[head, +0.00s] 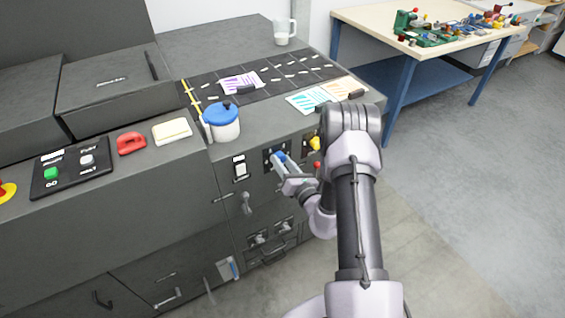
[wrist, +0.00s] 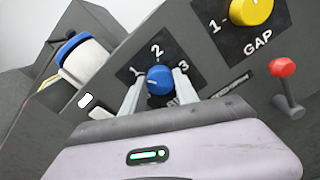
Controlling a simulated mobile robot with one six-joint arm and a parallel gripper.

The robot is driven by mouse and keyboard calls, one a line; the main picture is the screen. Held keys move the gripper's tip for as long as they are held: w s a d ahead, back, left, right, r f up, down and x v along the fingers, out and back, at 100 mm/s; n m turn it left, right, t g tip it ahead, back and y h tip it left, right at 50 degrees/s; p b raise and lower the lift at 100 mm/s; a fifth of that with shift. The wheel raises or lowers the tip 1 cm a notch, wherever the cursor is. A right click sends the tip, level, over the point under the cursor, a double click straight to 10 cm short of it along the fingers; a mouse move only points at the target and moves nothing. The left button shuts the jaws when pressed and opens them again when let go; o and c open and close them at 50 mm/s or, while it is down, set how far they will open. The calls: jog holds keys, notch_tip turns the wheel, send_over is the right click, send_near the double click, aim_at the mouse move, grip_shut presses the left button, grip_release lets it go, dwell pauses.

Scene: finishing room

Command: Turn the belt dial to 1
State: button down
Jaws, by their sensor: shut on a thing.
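The blue belt dial (wrist: 159,78) sits on a black plate on the dark machine front, with a 2 above it and a 3 to its right. The marking at its left is partly covered by a finger, and the label below is mostly hidden. A small white mark on the knob lies towards its left side. My gripper (wrist: 158,92) is shut on the dial, one finger on each side of the knob. In the head view my gripper (head: 283,167) reaches the front panel, and the blue dial (head: 280,156) shows just beyond the fingertips.
A yellow GAP dial (wrist: 252,10) and a red-knobbed lever (wrist: 285,70) are close on the right. A white switch (head: 240,169) is on the left. A blue-lidded pot (head: 222,123) stands on the ledge above. Floor right of my arm is clear.

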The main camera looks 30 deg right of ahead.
jog(key=c, duration=0.9)
grip_release()
jog(key=s+p, duration=0.1)
jog(key=s, duration=0.7)
jog(key=s+p, duration=0.1)
jog(key=s, duration=0.8)
jog(key=shift+s+d, duration=0.2)
jog(key=shift+s, duration=0.05)
jog(key=shift+r, duration=0.15)
